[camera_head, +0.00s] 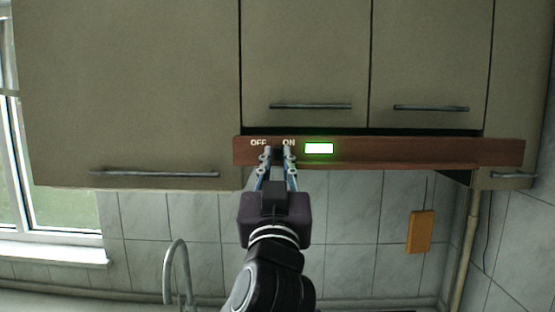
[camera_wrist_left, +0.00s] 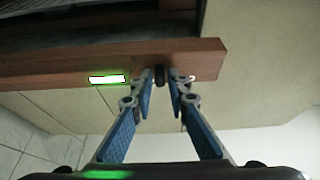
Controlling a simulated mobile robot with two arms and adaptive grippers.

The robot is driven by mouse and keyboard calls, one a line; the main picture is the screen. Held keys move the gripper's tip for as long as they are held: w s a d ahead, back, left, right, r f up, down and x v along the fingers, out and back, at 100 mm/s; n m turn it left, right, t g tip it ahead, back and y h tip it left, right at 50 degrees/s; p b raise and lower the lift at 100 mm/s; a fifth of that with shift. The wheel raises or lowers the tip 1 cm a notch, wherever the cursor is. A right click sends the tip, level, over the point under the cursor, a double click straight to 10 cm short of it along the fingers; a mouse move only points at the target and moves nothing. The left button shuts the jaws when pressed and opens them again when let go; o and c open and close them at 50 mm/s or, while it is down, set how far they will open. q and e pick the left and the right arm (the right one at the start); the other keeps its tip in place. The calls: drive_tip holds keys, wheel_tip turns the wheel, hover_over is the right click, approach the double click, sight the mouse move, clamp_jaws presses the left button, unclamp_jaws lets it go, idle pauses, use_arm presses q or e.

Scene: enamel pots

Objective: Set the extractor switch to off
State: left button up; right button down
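The extractor's brown wooden panel (camera_head: 420,151) runs under the wall cabinets, with OFF and ON labels and a lit white-green indicator (camera_head: 319,148). It also shows in the left wrist view (camera_wrist_left: 60,74), with the lit indicator (camera_wrist_left: 108,79). The small dark switch (camera_wrist_left: 159,76) shows there between my left fingertips. My left gripper (camera_head: 278,150) is raised to the panel at the labels; in the wrist view (camera_wrist_left: 160,77) its fingers are parted, one on each side of the switch, with narrow gaps. In the head view the switch itself is not clear. My right gripper is in neither view.
Wall cabinets (camera_head: 305,60) with bar handles are above and to the left of the panel. A tap (camera_head: 177,262) stands at lower left, near a window. An orange board (camera_head: 420,232) hangs on the tiled wall at right. Below the panel there is open space.

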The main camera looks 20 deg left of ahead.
use_arm(q)
clamp_jaws()
drive_tip(key=shift+s+a+b, duration=0.25)
drive_tip(key=shift+a+b, duration=0.25)
drive_tip(key=shift+a, duration=0.4)
drive_tip(key=shift+o, duration=2.1)
unclamp_jaws()
drive_tip(key=shift+s, duration=0.1)
